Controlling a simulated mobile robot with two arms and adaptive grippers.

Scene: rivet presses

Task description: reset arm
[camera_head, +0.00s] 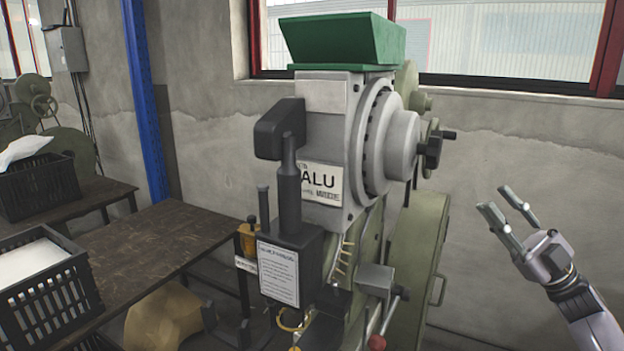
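My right gripper (508,212) is raised at the right of the head view, with its two fingers apart and nothing between them. It is to the right of the rivet press and does not appear to touch it. The rivet press (330,110) stands in the middle, grey and green, with a green hopper (345,40) on top and a label reading ALU (320,184). My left gripper is not in view.
A dark wooden table (150,250) stands at the left, with a black crate (50,300) holding something white at its front. Another black crate (40,190) sits on a table behind. A blue post (146,100) rises by the wall. The wall area right of the press is clear.

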